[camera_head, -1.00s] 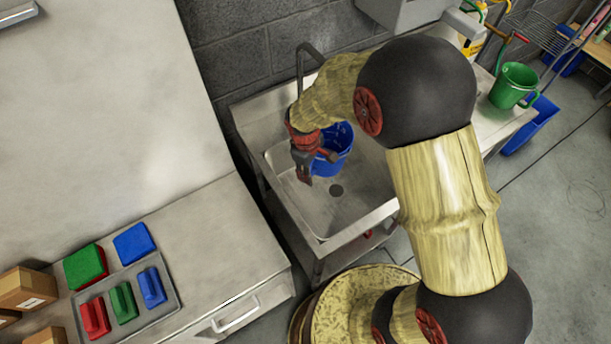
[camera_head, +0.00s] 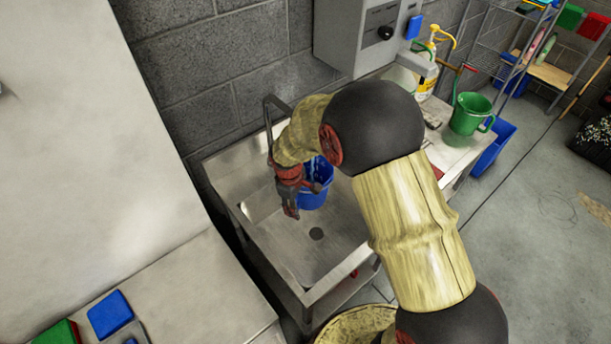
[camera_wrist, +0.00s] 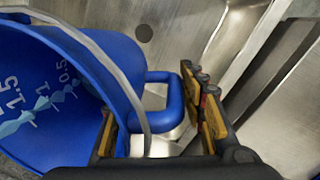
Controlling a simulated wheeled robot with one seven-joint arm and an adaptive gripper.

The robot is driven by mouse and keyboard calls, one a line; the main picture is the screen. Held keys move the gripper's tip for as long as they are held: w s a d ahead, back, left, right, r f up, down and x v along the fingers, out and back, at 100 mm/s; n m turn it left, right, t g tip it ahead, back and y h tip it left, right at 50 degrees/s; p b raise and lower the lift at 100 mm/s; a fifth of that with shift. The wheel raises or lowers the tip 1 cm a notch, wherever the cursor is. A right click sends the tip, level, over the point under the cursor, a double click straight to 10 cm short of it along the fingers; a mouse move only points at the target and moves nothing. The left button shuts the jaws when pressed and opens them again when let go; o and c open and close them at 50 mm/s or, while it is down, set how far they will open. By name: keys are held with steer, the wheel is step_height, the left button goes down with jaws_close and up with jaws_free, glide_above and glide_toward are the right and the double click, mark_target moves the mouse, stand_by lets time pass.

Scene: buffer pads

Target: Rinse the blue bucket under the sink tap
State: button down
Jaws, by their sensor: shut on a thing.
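The blue bucket (camera_head: 314,192) is in the steel sink (camera_head: 262,203), partly hidden by my arm in the head view. My gripper (camera_head: 291,208) is at the bucket's near left side and is shut on it. In the wrist view, the bucket (camera_wrist: 70,90) fills the left, with white volume marks inside and a grey bail. Its blue side handle (camera_wrist: 172,100) lies between my two fingers (camera_wrist: 160,112). The tap (camera_head: 268,112) is a dark bent pipe at the back of the sink, behind my wrist; I cannot make out its outlet or any water.
A grey wall unit (camera_head: 365,35) hangs above the counter right of the sink. A green jug (camera_head: 470,112) and a yellow-topped bottle (camera_head: 427,75) stand on that counter. A blue bin (camera_head: 494,145) is beyond it. A worktop with blue (camera_head: 110,312) and green pads is at lower left.

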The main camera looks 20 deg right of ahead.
stand_by(0.5)
steer(key=s+a, duration=0.9)
steer(key=shift+s+a, duration=0.25)
steer(key=shift+s, duration=0.15)
steer(key=shift+s, duration=0.1)
steer(key=s+a, duration=0.3)
steer(key=s, duration=1.5)
steer(key=shift+s+a, duration=0.2)
steer(key=shift+s, duration=0.15)
steer(key=shift+s, duration=0.15)
